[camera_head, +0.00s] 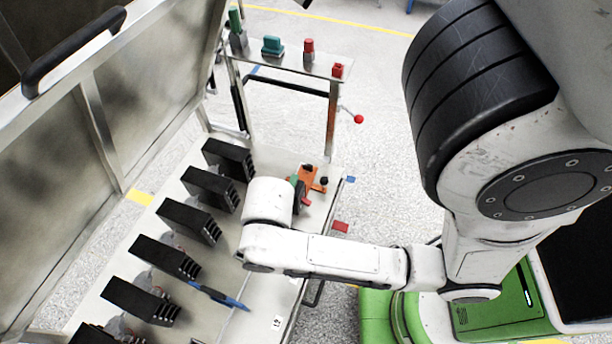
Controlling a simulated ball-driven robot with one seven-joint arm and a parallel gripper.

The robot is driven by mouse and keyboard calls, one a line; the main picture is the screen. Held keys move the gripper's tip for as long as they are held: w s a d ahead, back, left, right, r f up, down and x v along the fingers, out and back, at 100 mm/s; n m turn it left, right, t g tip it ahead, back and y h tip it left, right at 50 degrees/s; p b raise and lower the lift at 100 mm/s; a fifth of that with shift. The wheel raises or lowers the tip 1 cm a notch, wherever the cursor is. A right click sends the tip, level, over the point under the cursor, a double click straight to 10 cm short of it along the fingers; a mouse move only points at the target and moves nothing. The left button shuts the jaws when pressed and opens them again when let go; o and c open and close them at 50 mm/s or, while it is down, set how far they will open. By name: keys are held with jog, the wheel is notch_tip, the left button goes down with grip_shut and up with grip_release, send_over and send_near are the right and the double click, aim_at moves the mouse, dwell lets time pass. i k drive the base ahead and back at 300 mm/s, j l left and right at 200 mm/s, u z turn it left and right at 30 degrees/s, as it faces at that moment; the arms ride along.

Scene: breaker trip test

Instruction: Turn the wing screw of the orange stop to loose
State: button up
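The orange stop (309,177) sits on the pale metal work surface, just right of the end of my arm. Small dark knobs show on it; I cannot tell which is the wing screw or how it is turned. My gripper (299,196) is at the stop's left side, mostly hidden by my white wrist. Dark, green and red bits show between wrist and stop, too small to separate clearly. I cannot see whether the fingers are apart or touch the screw.
Several black breaker blocks (188,220) stand in a row on the left. A blue tool (219,296) lies near them. A raised panel with a black handle (75,48) bounds the left. A shelf (290,60) with coloured items is behind. A red tag (340,227) is right.

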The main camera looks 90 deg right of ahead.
aim_at(309, 167)
jog(key=i+j+z, duration=0.1)
jog(key=z, duration=0.3)
jog(key=i+j+z, duration=0.2)
jog(key=z, duration=0.15)
